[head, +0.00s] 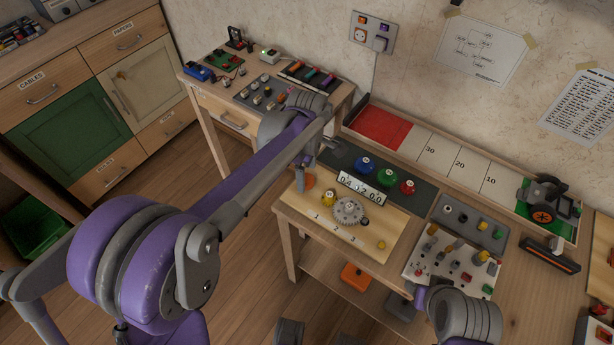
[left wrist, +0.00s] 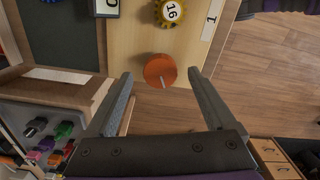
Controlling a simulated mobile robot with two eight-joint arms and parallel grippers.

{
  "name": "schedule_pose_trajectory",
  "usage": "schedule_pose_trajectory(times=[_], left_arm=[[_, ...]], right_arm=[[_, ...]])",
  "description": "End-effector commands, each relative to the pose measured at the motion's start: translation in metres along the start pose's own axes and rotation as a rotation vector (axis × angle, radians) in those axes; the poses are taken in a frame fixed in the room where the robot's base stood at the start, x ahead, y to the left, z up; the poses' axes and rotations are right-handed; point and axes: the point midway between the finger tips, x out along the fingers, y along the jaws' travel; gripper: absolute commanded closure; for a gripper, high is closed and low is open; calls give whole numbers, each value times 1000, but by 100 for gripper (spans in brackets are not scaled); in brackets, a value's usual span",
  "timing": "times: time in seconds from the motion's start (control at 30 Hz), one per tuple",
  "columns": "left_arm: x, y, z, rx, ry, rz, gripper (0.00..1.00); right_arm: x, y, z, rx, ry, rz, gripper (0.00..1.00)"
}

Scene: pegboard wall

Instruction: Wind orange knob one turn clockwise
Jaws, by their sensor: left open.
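The orange knob (left wrist: 160,70) is a round disc with a pale pointer line, at the edge of a light wooden board (left wrist: 130,40) in the left wrist view. In the head view the orange knob (head: 307,181) shows partly behind my left gripper (head: 304,172). My left gripper (left wrist: 158,74) is open, its two fingers on either side of the knob with a visible gap on each side. It does not appear to touch the knob. My right gripper is not seen; only part of my right arm shows at the bottom of the head view.
A yellow gear marked 16 (left wrist: 170,12) sits close to the knob. The board also carries a grey gear (head: 348,211) and a number display (head: 361,189). Blue, green and red knobs (head: 386,176) stand behind. A panel of switches and plugs (head: 452,262) lies to the right.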

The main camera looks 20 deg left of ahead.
Motion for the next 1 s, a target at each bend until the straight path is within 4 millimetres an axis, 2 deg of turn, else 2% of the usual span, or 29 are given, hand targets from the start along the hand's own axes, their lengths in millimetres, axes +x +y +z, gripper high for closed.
schedule_pose_trajectory(times=[0.03,0.2,0.5,0.9,0.97,1.0], left_arm=[[7,0,0,0,0,0,11],[18,0,0,0,0,0,11],[20,0,0,1,0,0,13],[19,0,0,1,0,0,85],[19,0,0,1,0,0,96],[19,0,0,1,0,0,97]], right_arm=[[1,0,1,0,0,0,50],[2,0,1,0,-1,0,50],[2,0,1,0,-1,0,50],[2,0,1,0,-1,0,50],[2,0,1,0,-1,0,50],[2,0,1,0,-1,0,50]])
